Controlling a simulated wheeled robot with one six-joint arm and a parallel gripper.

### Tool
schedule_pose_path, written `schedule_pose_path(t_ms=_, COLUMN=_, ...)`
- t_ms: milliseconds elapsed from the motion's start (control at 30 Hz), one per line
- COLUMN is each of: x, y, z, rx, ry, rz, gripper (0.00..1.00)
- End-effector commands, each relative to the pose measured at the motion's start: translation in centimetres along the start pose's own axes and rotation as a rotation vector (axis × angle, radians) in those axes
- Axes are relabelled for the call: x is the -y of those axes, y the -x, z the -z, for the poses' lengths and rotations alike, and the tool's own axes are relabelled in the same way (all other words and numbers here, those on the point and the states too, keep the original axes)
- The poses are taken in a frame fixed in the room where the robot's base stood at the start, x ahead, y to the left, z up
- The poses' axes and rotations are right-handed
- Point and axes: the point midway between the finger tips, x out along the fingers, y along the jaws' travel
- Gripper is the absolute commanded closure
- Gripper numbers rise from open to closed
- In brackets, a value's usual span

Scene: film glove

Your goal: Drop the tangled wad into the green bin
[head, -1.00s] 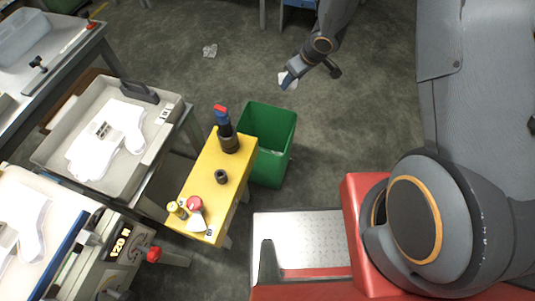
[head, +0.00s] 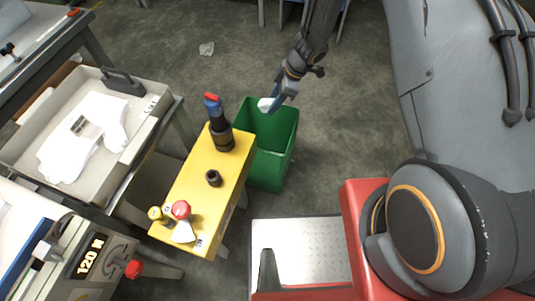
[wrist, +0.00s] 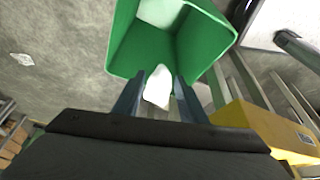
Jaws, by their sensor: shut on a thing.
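My gripper (head: 272,98) is over the far left part of the green bin (head: 268,171) in the head view. Its two fingers are shut on a white wad (head: 265,105). In the wrist view the wad (wrist: 158,88) sits between the fingertips (wrist: 157,88), near the rim of the bin (wrist: 122,42). Something white (wrist: 160,10) lies inside the bin in the wrist view. The bin's floor is hidden in the head view.
A yellow bench (head: 190,190) with a dark bottle (head: 220,130) and small items stands close to the bin's left. A crumpled white scrap (head: 207,48) lies on the floor. A grey tray (head: 140,115) with a white glove is at left. Floor right of the bin is clear.

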Motion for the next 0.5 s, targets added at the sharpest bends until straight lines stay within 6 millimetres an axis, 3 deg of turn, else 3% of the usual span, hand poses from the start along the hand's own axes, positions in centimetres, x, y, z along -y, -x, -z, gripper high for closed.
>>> schedule_pose_path(t_ms=500, x=-0.1, y=-4.2, z=-1.8, rx=0.0, ry=-0.001, rz=0.0, gripper=0.83)
